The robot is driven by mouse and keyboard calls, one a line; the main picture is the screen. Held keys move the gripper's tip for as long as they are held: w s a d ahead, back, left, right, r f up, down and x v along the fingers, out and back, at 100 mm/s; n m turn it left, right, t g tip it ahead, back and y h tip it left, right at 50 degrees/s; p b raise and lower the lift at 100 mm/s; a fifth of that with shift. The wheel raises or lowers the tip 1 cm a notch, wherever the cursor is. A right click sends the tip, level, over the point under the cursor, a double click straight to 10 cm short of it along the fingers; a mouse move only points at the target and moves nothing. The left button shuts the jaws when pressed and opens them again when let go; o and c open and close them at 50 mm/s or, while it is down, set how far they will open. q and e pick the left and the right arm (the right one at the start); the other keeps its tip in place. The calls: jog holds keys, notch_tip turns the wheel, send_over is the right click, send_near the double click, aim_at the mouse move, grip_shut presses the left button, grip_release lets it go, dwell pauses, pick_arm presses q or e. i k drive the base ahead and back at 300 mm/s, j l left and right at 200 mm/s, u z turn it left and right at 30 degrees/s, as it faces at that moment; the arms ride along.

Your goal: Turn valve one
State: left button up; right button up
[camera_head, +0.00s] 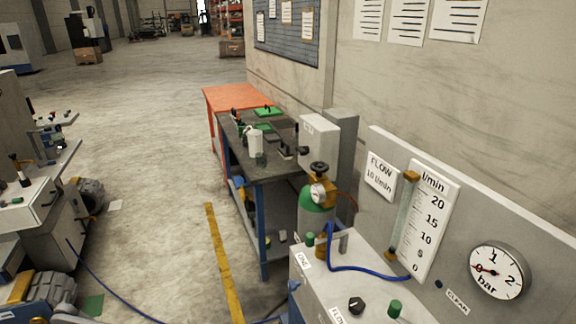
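A small sign reading "ONE" (303,260) is on the near left edge of a light-grey bench unit (318,284). A small green knob (310,239) stands just above this sign, beside a grey bracket (343,240). A black knob (356,304) and another green knob (394,308) sit further forward on the unit, near a partly cut-off label (338,315). A flow tube (405,215) stands by a 0 to 20 l/min scale (432,220). A round bar gauge (497,272) is to its right, its needle near 0. Neither gripper shows.
A sign (381,174) reads "FLOW 10 l/min". A blue hose (365,272) loops over the unit. A green-shouldered gas cylinder (316,222) with a black handwheel (319,168) stands behind it. A dark workbench (275,170) is beyond. Floor left of the yellow line (224,262) is mostly open.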

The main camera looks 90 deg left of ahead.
aim_at(318, 167)
jog(key=u, duration=2.9)
jog(key=i+j+z, duration=0.2)
jog(key=j, duration=0.4)
jog(key=i+j+z, duration=0.2)
jog(key=j, duration=0.4)
jog(key=j+z, duration=0.2)
jog(key=j, duration=0.4)
jog(key=j+z, duration=0.2)
jog(key=j, duration=0.5)
jog(key=i, duration=0.05)
